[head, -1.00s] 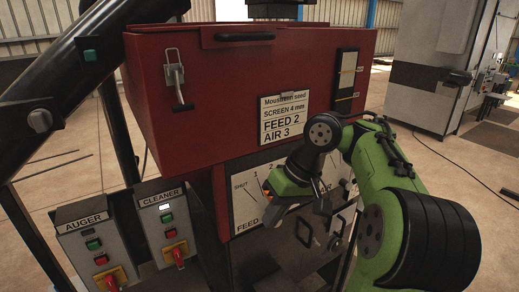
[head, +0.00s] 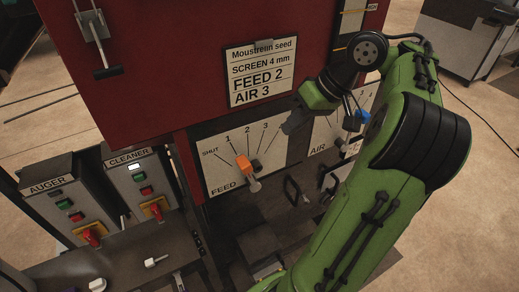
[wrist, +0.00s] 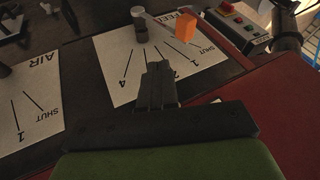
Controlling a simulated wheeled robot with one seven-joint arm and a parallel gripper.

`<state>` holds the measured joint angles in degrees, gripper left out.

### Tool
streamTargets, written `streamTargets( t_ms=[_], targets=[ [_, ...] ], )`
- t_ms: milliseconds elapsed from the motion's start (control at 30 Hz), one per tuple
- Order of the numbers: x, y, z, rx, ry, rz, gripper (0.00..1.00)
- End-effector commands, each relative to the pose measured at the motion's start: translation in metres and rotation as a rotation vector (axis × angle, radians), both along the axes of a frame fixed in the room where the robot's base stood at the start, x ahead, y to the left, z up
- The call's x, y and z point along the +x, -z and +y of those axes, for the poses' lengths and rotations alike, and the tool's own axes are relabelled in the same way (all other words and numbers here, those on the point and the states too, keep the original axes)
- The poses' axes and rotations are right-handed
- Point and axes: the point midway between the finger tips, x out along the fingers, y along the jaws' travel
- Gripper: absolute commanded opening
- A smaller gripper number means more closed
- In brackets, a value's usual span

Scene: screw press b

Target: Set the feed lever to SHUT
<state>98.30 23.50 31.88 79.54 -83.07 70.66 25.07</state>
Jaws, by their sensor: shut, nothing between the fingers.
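The feed lever has an orange handle (head: 243,163) on a grey hub and stands out from the white FEED plate (head: 215,172). In the head view the handle leans up, near marks 1 and 2, clear of the SHUT mark at the left; its exact setting is hard to tell. The orange handle (wrist: 185,27) also shows in the wrist view, upside down, beyond the fingers. My gripper (head: 291,123) is shut and empty at the upper right edge of the FEED plate, right of the lever and apart from it. Its dark fingers (wrist: 157,85) are together in the wrist view.
A card (head: 261,74) on the red hopper (head: 160,70) reads FEED 2, AIR 3. The AIR plate (head: 325,135) with a blue-handled lever (head: 353,117) lies right, close to my arm. AUGER (head: 62,210) and CLEANER (head: 140,185) switch boxes stand left. Space left of the orange handle is open.

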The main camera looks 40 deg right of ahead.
Motion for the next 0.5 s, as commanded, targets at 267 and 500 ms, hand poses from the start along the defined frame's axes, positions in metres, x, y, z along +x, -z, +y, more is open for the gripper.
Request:
streamTargets(
  t_ms=[267, 500],
  targets=[
    [0.009, 0.016, 0.007, 0.003, -0.005, 0.003, 0.0],
    [0.02, 0.041, 0.015, -0.001, -0.002, -0.005, 0.0]
  ],
)
